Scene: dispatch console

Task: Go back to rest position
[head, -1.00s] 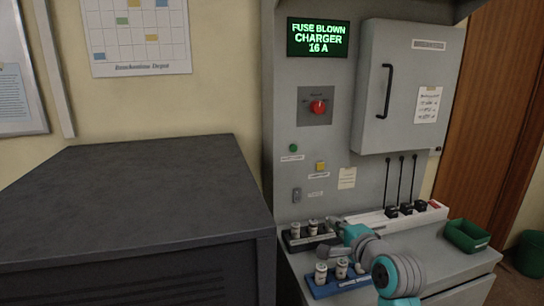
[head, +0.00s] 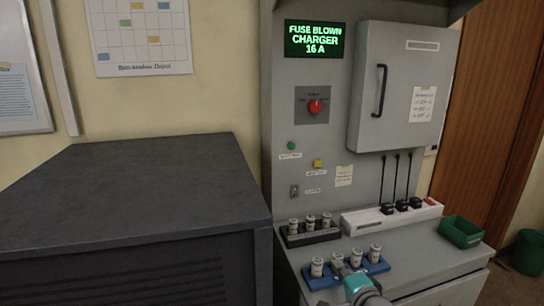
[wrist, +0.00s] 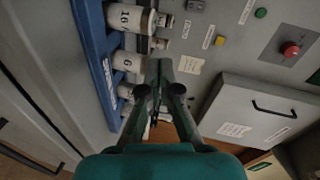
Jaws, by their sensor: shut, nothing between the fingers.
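My gripper (wrist: 158,72) is shut and empty in the wrist view, its fingers together. In the head view my arm's teal end shows low at the front of the console counter, beside the blue fuse rack (head: 318,282). That rack holds several white fuses and also shows in the wrist view (wrist: 97,60), left of my fingers. A fuse marked 16 (wrist: 128,18) stands in it there. How far the fingers are from the fuses, I cannot tell.
A dark rack (head: 298,240) with several fuses stands behind the blue one. A white charger strip (head: 370,218) and a green bin (head: 461,232) are to its right. The grey cabinet (head: 408,85) is closed. The display (head: 314,39) reads "FUSE BLOWN CHARGER 16 A". A dark cabinet top (head: 140,185) at left is clear.

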